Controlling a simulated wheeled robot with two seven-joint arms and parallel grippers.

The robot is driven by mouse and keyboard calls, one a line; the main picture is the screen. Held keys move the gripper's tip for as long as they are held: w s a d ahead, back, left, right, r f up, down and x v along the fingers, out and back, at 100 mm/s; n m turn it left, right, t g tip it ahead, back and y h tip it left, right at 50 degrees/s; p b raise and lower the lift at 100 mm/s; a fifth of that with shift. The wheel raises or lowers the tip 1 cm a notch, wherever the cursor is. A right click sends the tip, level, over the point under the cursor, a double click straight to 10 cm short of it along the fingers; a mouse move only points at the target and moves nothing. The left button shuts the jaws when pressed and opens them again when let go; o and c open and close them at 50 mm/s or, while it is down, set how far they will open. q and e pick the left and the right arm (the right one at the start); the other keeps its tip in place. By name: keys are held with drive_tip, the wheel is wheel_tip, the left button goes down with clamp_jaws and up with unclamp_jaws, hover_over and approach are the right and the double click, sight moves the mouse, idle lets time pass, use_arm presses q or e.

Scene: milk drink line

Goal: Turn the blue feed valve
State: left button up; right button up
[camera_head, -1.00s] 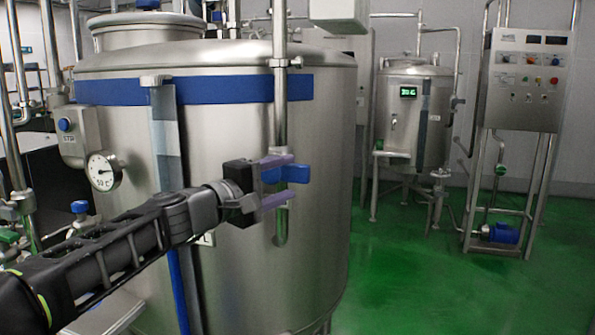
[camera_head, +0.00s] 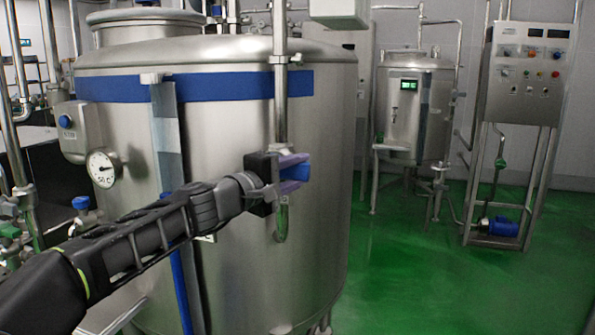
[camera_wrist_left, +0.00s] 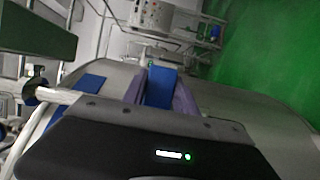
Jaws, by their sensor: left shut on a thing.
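The blue feed valve (camera_head: 296,173) is a blue handle on the vertical steel pipe in front of the large tank. My left gripper (camera_head: 301,173) reaches it from the left, with one purple finger above the handle and one below. It is shut on the handle. In the left wrist view the blue handle (camera_wrist_left: 160,87) stands between the two purple fingers. The gripper body hides the part of the valve at the pipe. My right gripper is not in view.
The large steel tank (camera_head: 230,135) stands close behind the arm, with a dial gauge (camera_head: 102,168) on its left. A smaller tank (camera_head: 408,125) and a control panel (camera_head: 526,75) stand at the back right. The green floor (camera_head: 410,270) to the right is clear.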

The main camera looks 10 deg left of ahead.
use_arm(q)
clamp_jaws()
idle(0.8)
